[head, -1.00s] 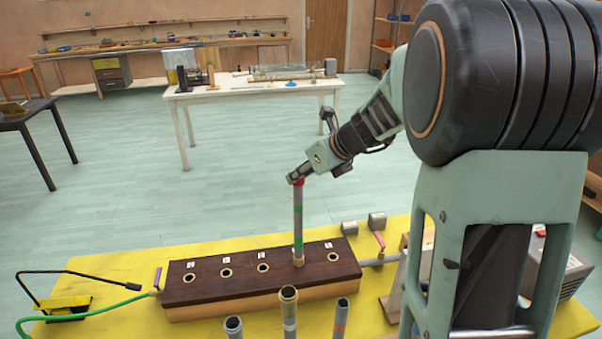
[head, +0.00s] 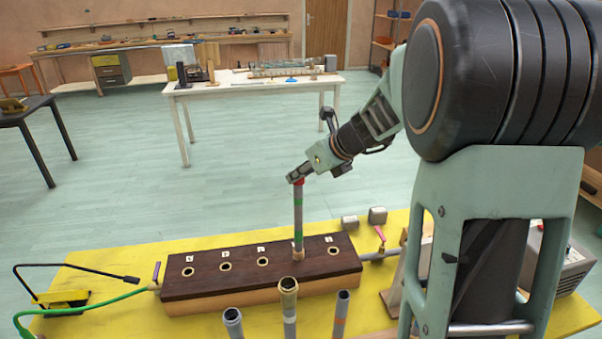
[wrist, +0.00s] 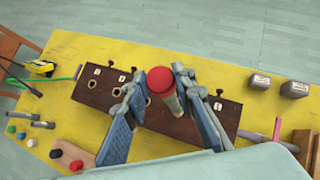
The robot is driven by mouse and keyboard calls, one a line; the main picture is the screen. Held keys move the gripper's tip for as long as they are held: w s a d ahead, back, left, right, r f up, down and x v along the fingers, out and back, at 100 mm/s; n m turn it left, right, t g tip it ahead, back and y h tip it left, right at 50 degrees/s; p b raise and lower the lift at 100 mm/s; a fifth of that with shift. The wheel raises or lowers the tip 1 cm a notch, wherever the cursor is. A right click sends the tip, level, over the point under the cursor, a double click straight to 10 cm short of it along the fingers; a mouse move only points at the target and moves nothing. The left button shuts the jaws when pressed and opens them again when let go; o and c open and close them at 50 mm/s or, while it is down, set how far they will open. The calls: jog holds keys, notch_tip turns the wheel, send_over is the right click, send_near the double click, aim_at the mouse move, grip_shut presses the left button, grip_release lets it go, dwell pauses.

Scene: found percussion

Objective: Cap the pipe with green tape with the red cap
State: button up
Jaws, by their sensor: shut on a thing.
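My gripper (head: 297,180) comes in from the upper right at the pipe's top. In the wrist view its two fingers (wrist: 160,86) are on either side of the red cap, shut on it. How far the cap is seated on the pipe cannot be told.
Three open pipes stand in front of the block: a left one (head: 232,318), a middle one (head: 289,300) and a right one (head: 341,310). Small metal blocks (head: 377,215) lie behind right. A green hose (head: 110,301) joins the block's left end. Other caps (wrist: 57,153) lie at front left.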

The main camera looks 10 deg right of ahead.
jog(key=shift+f, duration=0.15)
jog(key=o, duration=0.9)
jog(key=shift+c, duration=0.2)
jog(key=shift+s, duration=0.1)
jog(key=v, duration=1.2)
